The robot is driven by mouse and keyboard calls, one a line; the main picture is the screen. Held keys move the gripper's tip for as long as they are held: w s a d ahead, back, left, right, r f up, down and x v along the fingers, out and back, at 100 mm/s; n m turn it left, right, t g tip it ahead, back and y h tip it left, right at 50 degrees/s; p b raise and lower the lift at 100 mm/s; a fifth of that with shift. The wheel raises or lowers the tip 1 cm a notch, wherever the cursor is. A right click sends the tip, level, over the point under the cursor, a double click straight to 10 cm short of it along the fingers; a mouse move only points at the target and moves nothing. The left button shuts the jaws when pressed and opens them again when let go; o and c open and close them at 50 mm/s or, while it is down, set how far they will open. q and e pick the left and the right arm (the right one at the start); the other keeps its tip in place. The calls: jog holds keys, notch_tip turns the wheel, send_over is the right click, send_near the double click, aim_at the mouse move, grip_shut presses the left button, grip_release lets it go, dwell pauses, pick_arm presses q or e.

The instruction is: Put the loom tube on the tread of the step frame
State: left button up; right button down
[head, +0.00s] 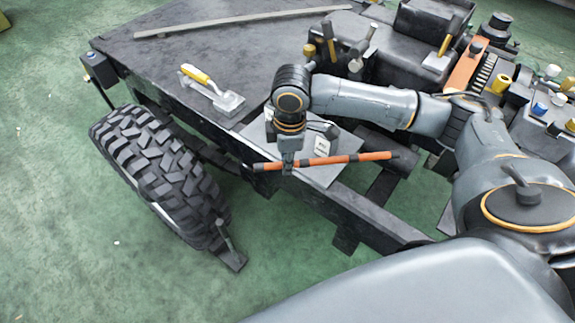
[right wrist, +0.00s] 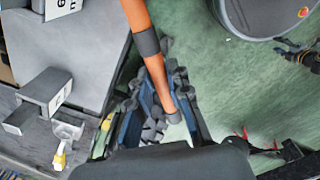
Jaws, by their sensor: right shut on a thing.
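The loom tube (head: 345,159) is an orange rod with dark bands and dark ends. My right gripper (head: 287,168) points down and is shut on it near its left end. The tube lies roughly level across the picture, above or over a flat grey plate (head: 322,178) on the chassis side, which looks like the step frame's tread. I cannot tell whether they touch. In the right wrist view the tube (right wrist: 137,17) runs down between the fingers of my gripper (right wrist: 160,110), and the grey plate (right wrist: 85,75) is at left. My left gripper is out of view.
A big black tyre (head: 150,165) stands left of the plate. A yellow-handled trowel-like tool (head: 212,90) lies on the dark deck (head: 150,55). A small white-labelled block (head: 322,146) is beside my gripper. Engine parts (head: 420,30) crowd the back right. Green floor (head: 60,240) is free at left.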

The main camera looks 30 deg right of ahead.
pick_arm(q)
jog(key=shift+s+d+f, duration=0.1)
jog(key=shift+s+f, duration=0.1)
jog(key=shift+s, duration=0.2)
pick_arm(e)
jog(key=w+d+f, duration=0.1)
jog(key=w+f, duration=0.2)
jog(key=f, duration=0.5)
jog(key=shift+w+d, duration=0.2)
jog(key=shift+d, duration=0.2)
jog(key=c, duration=1.5)
grip_release()
jog(key=shift+f, duration=0.1)
jog(key=shift+c, duration=0.2)
